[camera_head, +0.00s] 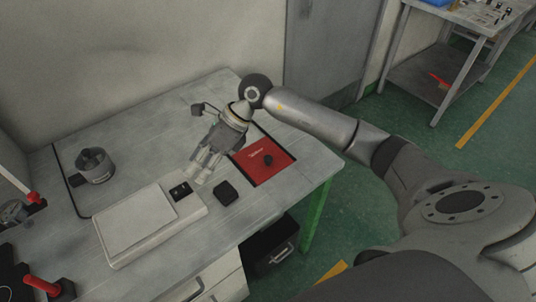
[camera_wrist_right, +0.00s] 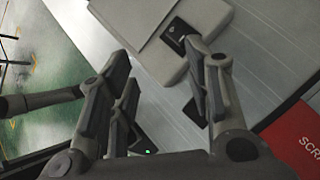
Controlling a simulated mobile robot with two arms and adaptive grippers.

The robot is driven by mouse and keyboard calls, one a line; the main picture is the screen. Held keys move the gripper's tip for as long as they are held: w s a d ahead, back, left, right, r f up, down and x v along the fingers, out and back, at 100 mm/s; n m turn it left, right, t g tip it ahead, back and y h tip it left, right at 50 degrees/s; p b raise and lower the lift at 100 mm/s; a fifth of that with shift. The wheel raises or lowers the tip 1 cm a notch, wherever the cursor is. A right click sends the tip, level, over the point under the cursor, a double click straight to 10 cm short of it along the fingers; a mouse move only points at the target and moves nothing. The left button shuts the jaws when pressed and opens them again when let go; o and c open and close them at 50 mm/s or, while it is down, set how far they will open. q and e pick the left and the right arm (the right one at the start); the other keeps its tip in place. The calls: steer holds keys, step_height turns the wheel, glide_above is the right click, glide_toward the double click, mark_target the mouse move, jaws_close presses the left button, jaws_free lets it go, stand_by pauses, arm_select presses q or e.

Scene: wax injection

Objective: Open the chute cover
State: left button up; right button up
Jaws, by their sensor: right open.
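In the right wrist view a corner of this red panel (camera_wrist_right: 300,138) shows at the lower right, with white letters starting "SCR". My right gripper (camera_head: 203,168) is open and empty above the table, left of the red panel. Its spread fingers also show in the right wrist view (camera_wrist_right: 157,70), over the table by the white device. My left gripper is not in view.
A flat white device (camera_head: 138,222) with a small black panel (camera_head: 180,191) is left of the right gripper. A small black box (camera_head: 226,192) stands nearby. A metal pot (camera_head: 95,166) is farther left. Red-handled equipment (camera_head: 42,286) is at the left edge. Another table (camera_head: 425,80) stands behind.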

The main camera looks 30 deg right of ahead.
steer(key=w+d+f+h, duration=0.1)
steer(key=d+h, duration=0.4)
steer(key=d, duration=0.6)
steer(key=g+h, duration=0.2)
steer(key=h, duration=0.1)
glide_toward(268, 157)
steer(key=f+p, duration=0.1)
steer(key=f, duration=0.3)
steer(key=f+p, duration=0.1)
steer(key=f, duration=0.3)
steer(key=shift+s+a+f, duration=0.1)
steer(key=shift+s+f, duration=0.1)
steer(key=shift+f, duration=0.2)
jaws_close()
